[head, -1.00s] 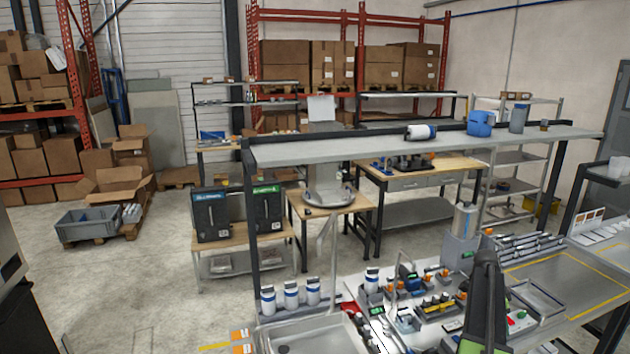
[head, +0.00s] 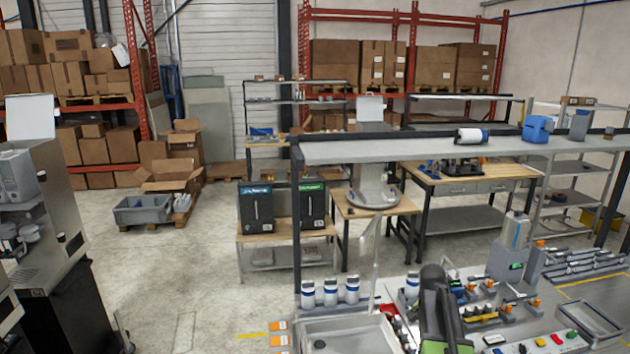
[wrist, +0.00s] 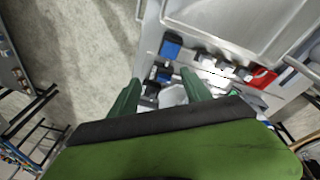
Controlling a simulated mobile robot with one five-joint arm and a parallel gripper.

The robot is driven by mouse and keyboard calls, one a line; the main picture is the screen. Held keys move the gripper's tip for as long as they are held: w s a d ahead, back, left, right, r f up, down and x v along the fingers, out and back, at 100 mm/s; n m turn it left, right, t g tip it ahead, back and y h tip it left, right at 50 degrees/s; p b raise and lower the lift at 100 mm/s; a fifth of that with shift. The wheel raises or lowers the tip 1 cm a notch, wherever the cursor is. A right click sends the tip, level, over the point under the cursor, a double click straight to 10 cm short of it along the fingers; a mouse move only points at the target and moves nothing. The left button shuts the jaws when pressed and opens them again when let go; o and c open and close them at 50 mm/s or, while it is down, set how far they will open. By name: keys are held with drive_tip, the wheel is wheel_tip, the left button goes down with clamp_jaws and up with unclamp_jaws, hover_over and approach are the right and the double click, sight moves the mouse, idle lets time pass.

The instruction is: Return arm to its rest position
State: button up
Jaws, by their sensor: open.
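My arm, dark with a green part, rises at the bottom of the head view in front of the workbench (head: 345,330). In the wrist view my gripper (wrist: 160,86) shows as two green fingers spread apart. Nothing is clasped between the fingers; a whitish item shows beyond the gap. The gripper points down over blue, white and red items by the bench edge. The fingertips cannot be made out clearly in the head view.
A metal tray (wrist: 235,25) lies beyond the fingers. White bottles with blue bands (head: 331,293) stand at the bench's left edge, under a grey overhead shelf (head: 400,149). Two dark dispensers (head: 256,206) stand on a table behind. Open floor (head: 170,270) lies to the left.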

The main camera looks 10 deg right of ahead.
drive_tip(key=s+a+n+y, duration=0.15)
drive_tip(key=a+n, duration=0.25)
drive_tip(key=a, duration=0.6)
drive_tip(key=s+a+n, duration=0.3)
drive_tip(key=a+n, duration=0.1)
drive_tip(key=a, duration=0.6)
drive_tip(key=s+a+n+y, duration=0.15)
drive_tip(key=a+n, duration=0.25)
drive_tip(key=a, duration=0.7)
drive_tip(key=shift+h, duration=0.4)
wheel_tip(320, 180, down, 15)
drive_tip(key=b, duration=1.4)
drive_tip(key=shift+d+f+b, duration=0.15)
drive_tip(key=shift+b, duration=0.25)
drive_tip(key=shift+r, duration=0.2)
